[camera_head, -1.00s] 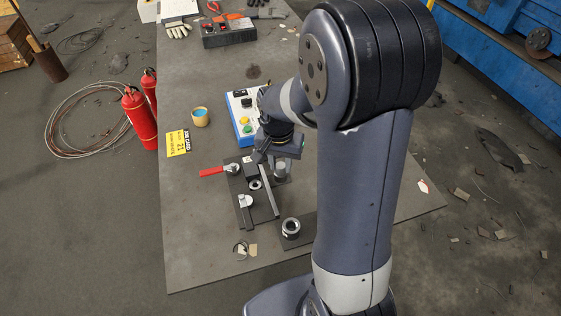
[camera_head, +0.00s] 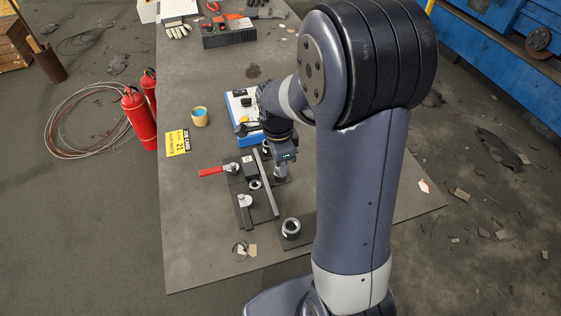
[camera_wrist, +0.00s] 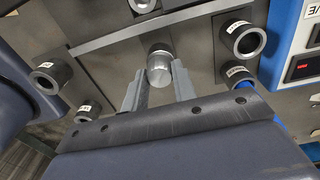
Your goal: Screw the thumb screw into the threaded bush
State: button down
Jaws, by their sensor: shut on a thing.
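The thumb screw, a silver knurled round head (camera_wrist: 159,67), shows between my fingers in the wrist view. My gripper (camera_wrist: 157,82) is shut on it, with one finger on each side. In the head view my gripper (camera_head: 281,168) points down over the dark fixture plate, beside a long bar. The screw's lower end and whatever is under it are hidden, so I cannot tell how deep it sits. Several black ring-shaped bushes show in the wrist view, one at the right (camera_wrist: 243,39) and one at the left (camera_wrist: 52,76); I cannot tell which is the threaded one.
A red-handled clamp (camera_head: 213,171) and a silver lever (camera_head: 245,201) stand left of my gripper. A black ring (camera_head: 291,228) sits on a plate nearer me. A blue-and-white button box (camera_head: 240,104) and a cup (camera_head: 200,117) stand behind.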

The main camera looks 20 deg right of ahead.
jog(key=m, duration=1.2)
jog(key=c, duration=1.4)
grip_release()
jog(key=shift+o, duration=0.2)
